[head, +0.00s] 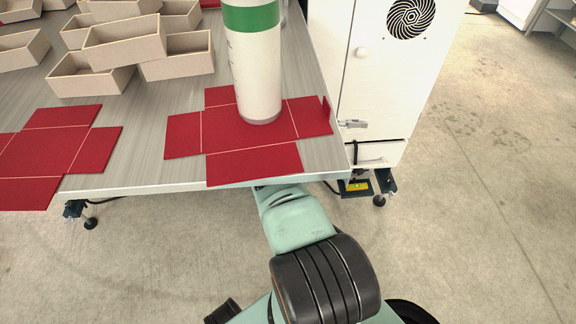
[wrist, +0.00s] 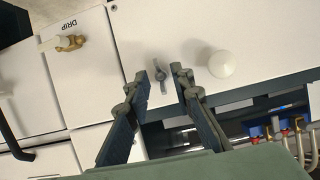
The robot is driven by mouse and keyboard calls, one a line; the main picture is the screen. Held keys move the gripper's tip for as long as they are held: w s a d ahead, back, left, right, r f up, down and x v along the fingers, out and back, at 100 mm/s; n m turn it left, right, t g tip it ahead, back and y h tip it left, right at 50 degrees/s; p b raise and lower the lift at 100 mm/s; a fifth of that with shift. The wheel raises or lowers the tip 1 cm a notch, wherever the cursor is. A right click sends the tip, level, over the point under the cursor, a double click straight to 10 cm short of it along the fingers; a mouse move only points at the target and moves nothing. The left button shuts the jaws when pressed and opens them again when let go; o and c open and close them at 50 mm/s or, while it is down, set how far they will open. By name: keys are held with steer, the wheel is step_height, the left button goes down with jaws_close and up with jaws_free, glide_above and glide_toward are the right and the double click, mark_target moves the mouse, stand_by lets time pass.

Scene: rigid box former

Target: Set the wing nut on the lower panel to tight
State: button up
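In the wrist view, a small grey wing nut (wrist: 160,76) sits on a white panel (wrist: 185,30). Its wings run roughly up and down the picture. My gripper (wrist: 161,76) is open, with one dark finger to the left of the wing nut and the other to its right. Clear gaps show between the nut and both fingertips, and nothing is held. I cannot tell how far the tips are from the panel. In the head view, my gripper and the wing nut are hidden below the table.
A white round knob (wrist: 222,63) lies close right of my gripper. A brass valve (wrist: 70,43) by a DRIP label is at left; coloured valves and pipes (wrist: 270,130) are at lower right. In the head view, the table (head: 150,178) overhangs my arm beside the white machine (head: 385,75).

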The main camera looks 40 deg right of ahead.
steer(key=v, duration=0.7)
steer(key=shift+s+a, duration=0.1)
steer(key=shift+s, duration=0.1)
stand_by(0.4)
